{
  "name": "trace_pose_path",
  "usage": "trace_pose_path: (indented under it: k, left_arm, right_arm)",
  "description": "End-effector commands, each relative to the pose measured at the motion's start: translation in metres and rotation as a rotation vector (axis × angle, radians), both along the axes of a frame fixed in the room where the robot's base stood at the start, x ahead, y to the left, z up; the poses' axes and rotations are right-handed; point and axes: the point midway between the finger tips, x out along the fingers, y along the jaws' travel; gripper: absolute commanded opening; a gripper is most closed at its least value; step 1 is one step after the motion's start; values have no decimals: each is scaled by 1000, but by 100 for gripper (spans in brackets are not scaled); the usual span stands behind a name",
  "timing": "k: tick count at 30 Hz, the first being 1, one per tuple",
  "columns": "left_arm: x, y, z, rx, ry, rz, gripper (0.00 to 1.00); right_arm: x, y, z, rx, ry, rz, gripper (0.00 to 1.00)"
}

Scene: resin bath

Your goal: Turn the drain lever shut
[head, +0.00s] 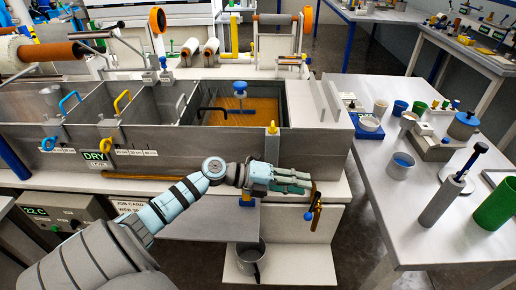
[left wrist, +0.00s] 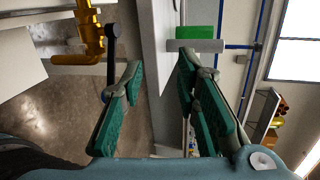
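The brass drain valve (head: 317,208) stands at the front right corner of the bath bench in the head view. A small blue part (head: 308,216) shows beside it. In the left wrist view the brass valve (left wrist: 90,38) is at the upper left, with a dark lever (left wrist: 112,55) with a rounded end next to it. My left gripper (head: 308,183) is close to the valve, its fingers pointing right. In the left wrist view the gripper (left wrist: 158,66) is open, with nothing between its fingertips; the lever appears beside the left finger. Contact cannot be told. My right gripper is out of view.
The grey bath (head: 200,140) has several compartments, one holding amber liquid (head: 250,110). A metal pail (head: 250,262) stands below the bench front. A white table (head: 355,95) with cups and tools is on the right. Open floor (head: 350,235) lies between bench and table.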

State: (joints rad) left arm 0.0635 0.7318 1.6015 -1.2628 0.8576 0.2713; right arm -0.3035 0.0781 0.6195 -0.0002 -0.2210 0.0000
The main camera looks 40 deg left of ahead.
Motion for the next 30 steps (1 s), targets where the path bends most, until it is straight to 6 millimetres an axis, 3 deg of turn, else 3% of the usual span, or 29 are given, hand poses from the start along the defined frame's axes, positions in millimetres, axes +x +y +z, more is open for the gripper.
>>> trace_pose_path:
  k: [19,30]
  left_arm:
    - [-21,63,10,4,3,1,29]
    - [-33,99,17,2,6,1,29]
  right_arm:
    - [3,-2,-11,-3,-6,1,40]
    - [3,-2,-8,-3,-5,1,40]
